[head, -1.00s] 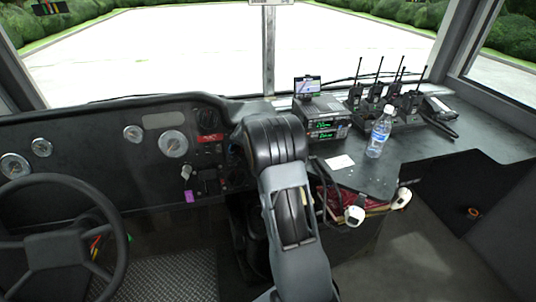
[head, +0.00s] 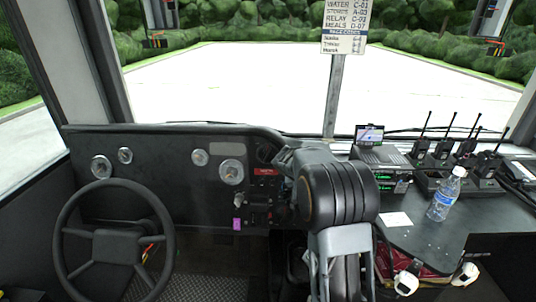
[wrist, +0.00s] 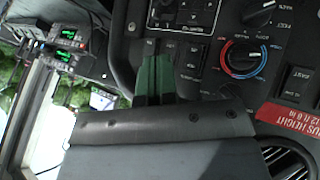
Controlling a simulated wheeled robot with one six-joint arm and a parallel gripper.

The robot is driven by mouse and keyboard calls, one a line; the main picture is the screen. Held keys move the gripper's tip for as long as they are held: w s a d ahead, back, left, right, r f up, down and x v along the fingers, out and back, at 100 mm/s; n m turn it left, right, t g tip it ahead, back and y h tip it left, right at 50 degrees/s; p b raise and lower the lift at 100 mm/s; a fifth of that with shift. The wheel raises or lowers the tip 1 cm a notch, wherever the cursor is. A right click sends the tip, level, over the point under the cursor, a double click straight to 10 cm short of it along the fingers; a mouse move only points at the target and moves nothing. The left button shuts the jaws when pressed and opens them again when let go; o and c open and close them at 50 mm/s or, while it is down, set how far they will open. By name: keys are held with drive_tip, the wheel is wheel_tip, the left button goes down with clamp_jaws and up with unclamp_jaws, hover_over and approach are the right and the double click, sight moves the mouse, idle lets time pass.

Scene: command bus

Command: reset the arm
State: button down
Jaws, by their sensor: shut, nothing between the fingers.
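My gripper (wrist: 153,80) shows in the wrist view with its green fingers together and nothing between them. It is in front of the black dashboard panel, near a round climate knob (wrist: 241,57) with a red and blue ring. I cannot tell whether it touches the panel. In the head view my arm stands folded in the middle, in front of the dashboard (head: 205,190), and hides my gripper.
A steering wheel (head: 113,247) is at the left. On the console at the right are a water bottle (head: 446,195), a white card (head: 396,219), radio units (head: 390,182) and several handheld radios (head: 465,148). A sign (head: 345,27) hangs above the windshield post.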

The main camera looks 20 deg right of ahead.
drive_tip(key=s+a+f+n+g+y+p, duration=0.1)
drive_tip(key=s+a+f+n+g+y, duration=0.15)
drive_tip(key=s+a, duration=0.45)
drive_tip(key=s+a+r+n+t+y+p, duration=0.1)
drive_tip(key=s+a+r+t+y+p, duration=0.1)
drive_tip(key=s+a+r, duration=0.4)
drive_tip(key=s+a+r+n+t+y+p, duration=0.2)
drive_tip(key=s+a+r+p, duration=0.3)
drive_tip(key=s+r, duration=0.4)
drive_tip(key=s+a, duration=0.1)
drive_tip(key=s, duration=0.2)
drive_tip(key=shift+a+r+y, duration=0.2)
drive_tip(key=shift+a+y, duration=0.15)
drive_tip(key=shift+a, duration=0.05)
